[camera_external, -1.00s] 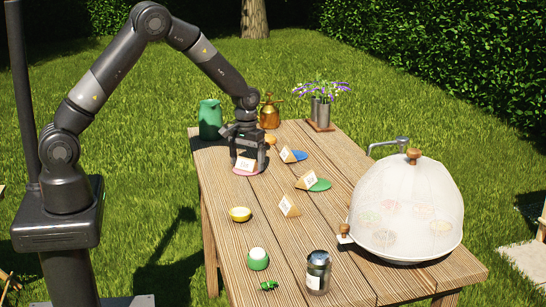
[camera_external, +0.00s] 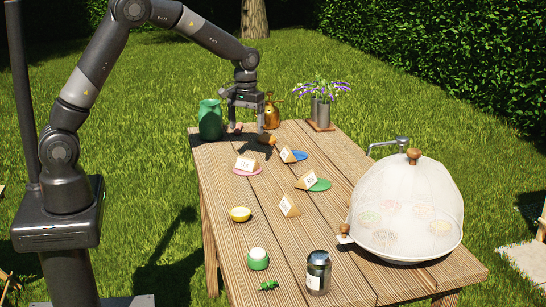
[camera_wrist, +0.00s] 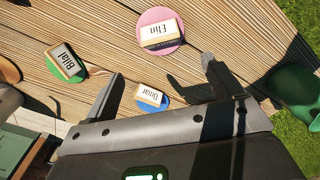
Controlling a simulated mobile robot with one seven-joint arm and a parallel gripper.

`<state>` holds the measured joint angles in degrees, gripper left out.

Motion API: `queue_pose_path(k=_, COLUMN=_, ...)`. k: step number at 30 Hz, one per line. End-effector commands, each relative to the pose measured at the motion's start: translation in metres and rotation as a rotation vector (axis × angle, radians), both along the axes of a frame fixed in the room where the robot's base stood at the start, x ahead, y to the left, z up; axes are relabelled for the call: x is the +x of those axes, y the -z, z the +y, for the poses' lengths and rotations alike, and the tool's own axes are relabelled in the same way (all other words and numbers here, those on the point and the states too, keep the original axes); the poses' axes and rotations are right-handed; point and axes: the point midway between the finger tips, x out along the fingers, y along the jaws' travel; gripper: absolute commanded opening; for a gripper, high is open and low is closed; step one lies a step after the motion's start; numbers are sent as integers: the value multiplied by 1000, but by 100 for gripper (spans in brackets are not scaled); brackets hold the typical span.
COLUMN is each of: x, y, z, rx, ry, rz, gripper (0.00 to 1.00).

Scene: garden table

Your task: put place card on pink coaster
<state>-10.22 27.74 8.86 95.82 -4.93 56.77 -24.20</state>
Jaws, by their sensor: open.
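A white and wooden place card reading "Elin" (camera_external: 246,163) stands on the pink coaster (camera_external: 238,172). In the wrist view, the card (camera_wrist: 161,35) rests within the disc of the pink coaster (camera_wrist: 150,14). My gripper (camera_external: 246,128) is open and empty, raised above the far left of the table, beyond the card and apart from it. Its spread fingers (camera_wrist: 160,85) also show in the wrist view. Other cards stand at the blue coaster (camera_external: 301,155) and the green coaster (camera_external: 321,185). Another card (camera_external: 289,206) stands on bare wood.
A green pitcher (camera_external: 210,120) and a brass sprayer (camera_external: 270,114) stand near my gripper. A flower pot (camera_external: 320,112) is at the back. A yellow bowl (camera_external: 240,214), a green-and-white pot (camera_external: 258,259), a jar (camera_external: 318,272) and a mesh dome (camera_external: 405,210) stand nearer.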

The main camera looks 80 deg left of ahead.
Motion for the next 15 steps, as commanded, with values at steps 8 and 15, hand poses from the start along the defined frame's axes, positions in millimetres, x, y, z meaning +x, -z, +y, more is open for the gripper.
queue_pose_path(k=8, x=-15, y=-29, z=-16, rx=1, ry=49, rz=-36, gripper=85)
queue_pose_path(k=15, x=-68, y=-96, z=-60, rx=10, ry=193, rz=-134, gripper=85)
